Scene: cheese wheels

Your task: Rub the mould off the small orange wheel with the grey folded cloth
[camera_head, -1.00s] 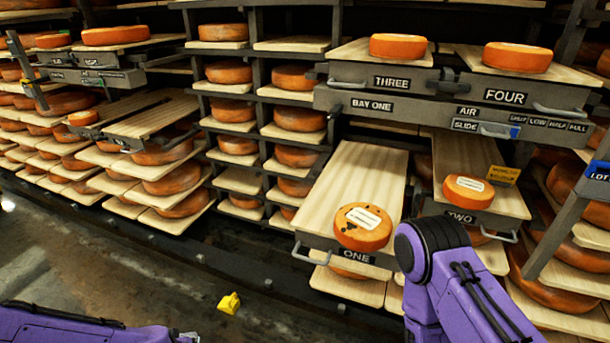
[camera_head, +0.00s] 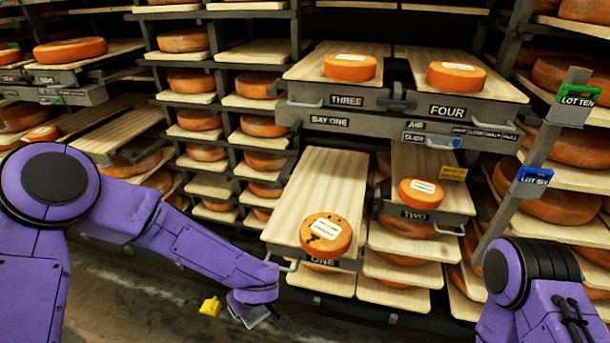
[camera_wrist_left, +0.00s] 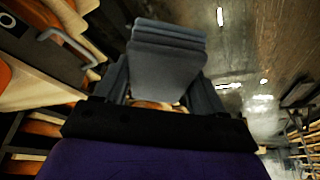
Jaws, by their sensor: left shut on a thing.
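The small orange wheel (camera_head: 326,243) lies at the front end of the pulled-out board ONE (camera_head: 318,190) in the head view. It has a white label and a few dark mould spots on top. My left gripper (camera_head: 256,315) is low, in front of the boards and to the lower left of that wheel, apart from it. It is shut on the grey folded cloth (camera_wrist_left: 165,60), which fills the space between the fingers in the left wrist view. The cloth shows layered folds. In the head view it is small and partly hidden. My right arm is at the lower right, its gripper out of frame.
Another labelled wheel (camera_head: 420,191) sits on board TWO. Wheels on boards THREE (camera_head: 350,67) and FOUR (camera_head: 456,76) stand above. Metal handles stick out beside board ONE. A yellow object (camera_head: 210,306) lies near the floor. A blue-tagged post (camera_head: 531,175) stands at the right.

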